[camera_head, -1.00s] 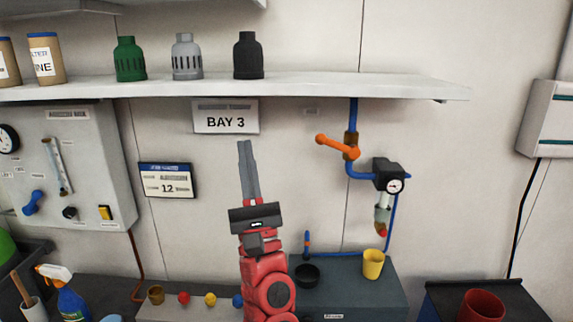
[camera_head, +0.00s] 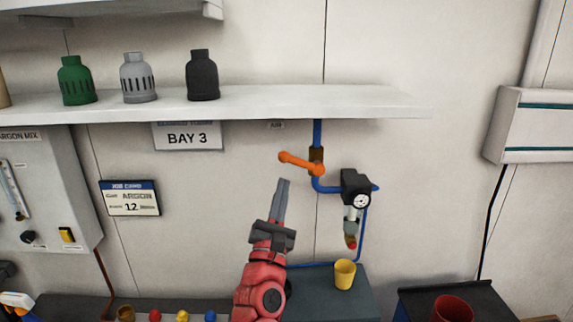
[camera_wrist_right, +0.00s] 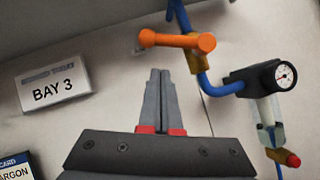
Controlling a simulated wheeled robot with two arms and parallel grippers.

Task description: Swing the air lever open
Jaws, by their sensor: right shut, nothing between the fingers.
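The air lever (camera_head: 300,163) is an orange handle on a brass valve (camera_head: 317,157) in the blue wall pipe, below the shelf. It points left from the valve, tilted slightly up at its free end. In the right wrist view the orange lever (camera_wrist_right: 176,41) lies just beyond the fingertips, above and a little right. My right gripper (camera_head: 285,182) is shut and empty, its tips pointing up just below the lever, with a visible gap in the wrist view (camera_wrist_right: 160,72). Whether it is nearer than the wall plane is hard to tell. My left gripper is not in view.
A black regulator with a round gauge (camera_head: 356,187) hangs right of the valve. A yellow cup (camera_head: 345,273) stands on the grey box below. The wall left of the lever carries the BAY 3 sign (camera_head: 187,136).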

